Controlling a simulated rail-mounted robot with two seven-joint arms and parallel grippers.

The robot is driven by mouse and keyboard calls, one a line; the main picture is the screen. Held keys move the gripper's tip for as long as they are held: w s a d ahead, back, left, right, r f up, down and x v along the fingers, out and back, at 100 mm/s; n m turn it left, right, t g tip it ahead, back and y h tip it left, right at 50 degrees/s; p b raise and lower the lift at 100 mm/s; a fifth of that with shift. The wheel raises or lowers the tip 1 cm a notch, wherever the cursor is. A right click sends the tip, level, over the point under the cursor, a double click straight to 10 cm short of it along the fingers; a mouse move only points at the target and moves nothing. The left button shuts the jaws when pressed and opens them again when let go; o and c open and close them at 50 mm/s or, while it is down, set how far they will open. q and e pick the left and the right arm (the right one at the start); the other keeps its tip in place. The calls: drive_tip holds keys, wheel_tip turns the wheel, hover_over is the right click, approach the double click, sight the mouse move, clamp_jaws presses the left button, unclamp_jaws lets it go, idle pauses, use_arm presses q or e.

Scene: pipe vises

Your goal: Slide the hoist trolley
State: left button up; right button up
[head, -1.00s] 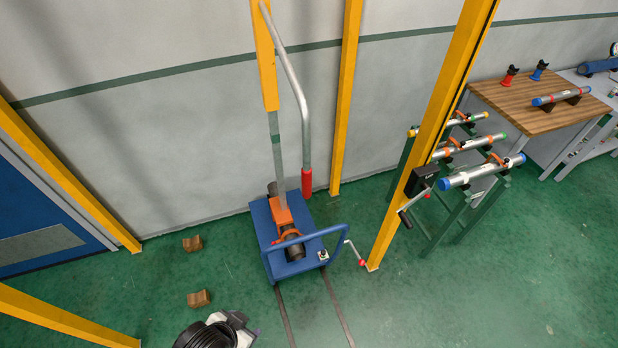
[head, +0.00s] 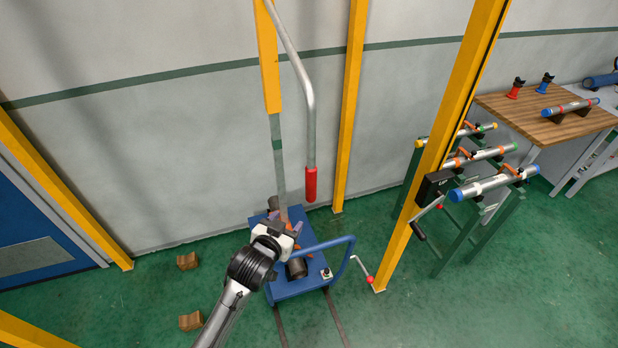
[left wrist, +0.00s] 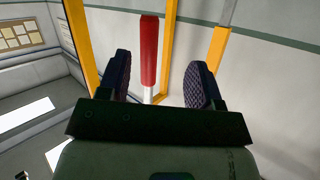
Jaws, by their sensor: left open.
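A grey bent rod (head: 300,75) hangs down from above and ends in a red grip (head: 311,184). The hoist trolley itself does not show as such; the rod's upper end is cut off by the top edge. My left gripper (head: 294,224) is open and empty, below and left of the red grip in the head view and in front of the blue cart. In the left wrist view the red grip (left wrist: 149,52) stands upright ahead, between the two open fingers (left wrist: 160,80) in the picture; it looks beyond the fingertips, not held. My right gripper is not in view.
Yellow posts (head: 352,100) stand around, one with a crank box (head: 434,188). The blue cart (head: 300,287) sits on floor rails. A green rack (head: 445,233) with pipes and a wooden bench (head: 545,125) are at right. Two brown blocks (head: 187,261) lie on the floor.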

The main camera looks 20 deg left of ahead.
sight(314, 177)
use_arm(q)
drive_tip(key=w+r+t, duration=0.1)
drive_tip(key=w, duration=0.4)
drive_tip(key=w+d+r+t+h+p, duration=0.1)
drive_tip(key=w, duration=0.4)
drive_tip(key=w+d+r+t, duration=0.1)
drive_tip(key=w+r, duration=0.1)
drive_tip(key=w, duration=0.2)
drive_tip(key=shift+w+n+p, duration=0.3)
drive_tip(key=shift+w, duration=0.1)
clamp_jaws()
idle(0.4)
